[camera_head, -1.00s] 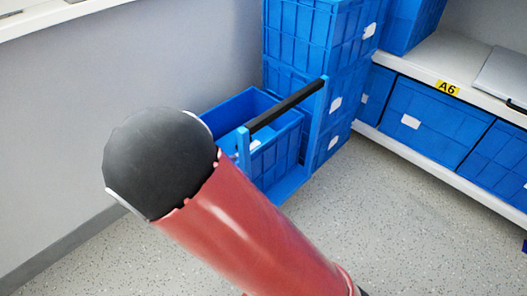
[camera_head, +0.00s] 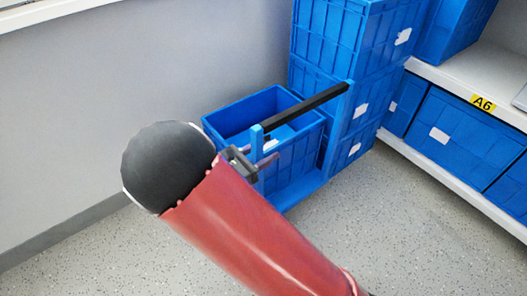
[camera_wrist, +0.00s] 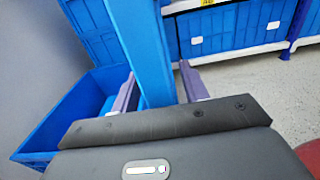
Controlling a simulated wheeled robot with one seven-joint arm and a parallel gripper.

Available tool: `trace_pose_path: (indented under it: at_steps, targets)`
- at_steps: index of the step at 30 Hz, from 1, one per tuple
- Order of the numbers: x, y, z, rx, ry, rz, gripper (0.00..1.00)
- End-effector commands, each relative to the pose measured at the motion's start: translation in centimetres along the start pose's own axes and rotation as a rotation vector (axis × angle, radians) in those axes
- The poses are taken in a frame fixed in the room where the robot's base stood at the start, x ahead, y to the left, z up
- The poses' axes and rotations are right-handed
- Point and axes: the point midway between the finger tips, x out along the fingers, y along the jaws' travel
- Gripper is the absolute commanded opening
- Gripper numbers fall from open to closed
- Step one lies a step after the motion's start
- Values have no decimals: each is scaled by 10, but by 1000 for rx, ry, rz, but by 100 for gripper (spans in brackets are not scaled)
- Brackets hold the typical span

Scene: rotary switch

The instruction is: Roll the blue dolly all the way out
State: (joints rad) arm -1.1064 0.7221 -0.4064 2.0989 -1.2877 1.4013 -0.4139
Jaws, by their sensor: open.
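The blue dolly (camera_head: 301,189) stands low on the floor beside the wall in the head view. Its handle is a black bar (camera_head: 310,105) between two blue uprights. My gripper (camera_head: 266,158) is at the near-left upright (camera_head: 257,140), partly hidden behind my red arm. In the wrist view, a blue upright (camera_wrist: 146,45) rises between the two fingers of my gripper (camera_wrist: 158,85). The fingers are open with gaps on both sides of it. The dolly's wheels cannot be made out.
An open blue crate (camera_head: 225,118) sits behind the handle, with stacked blue crates (camera_head: 335,35) beyond. Whether the stack rests on the dolly is unclear. A white shelf (camera_head: 455,75) labelled A6 holds crates at right. The grey wall is at left. Speckled floor (camera_head: 400,225) in front is clear.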

Motion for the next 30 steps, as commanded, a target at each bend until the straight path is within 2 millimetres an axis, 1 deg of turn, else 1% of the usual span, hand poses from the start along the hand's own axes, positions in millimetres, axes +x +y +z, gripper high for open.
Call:
trace_pose_path:
  at_steps: [7,8,15,18,30]
  targets:
    - [2,0,0,1,0,-1,45]
    - [2,0,0,1,0,-1,43]
    - [2,0,0,1,1,-1,12]
    - [2,0,0,1,1,-1,0]
    - [2,-2,1,0,1,-2,0]
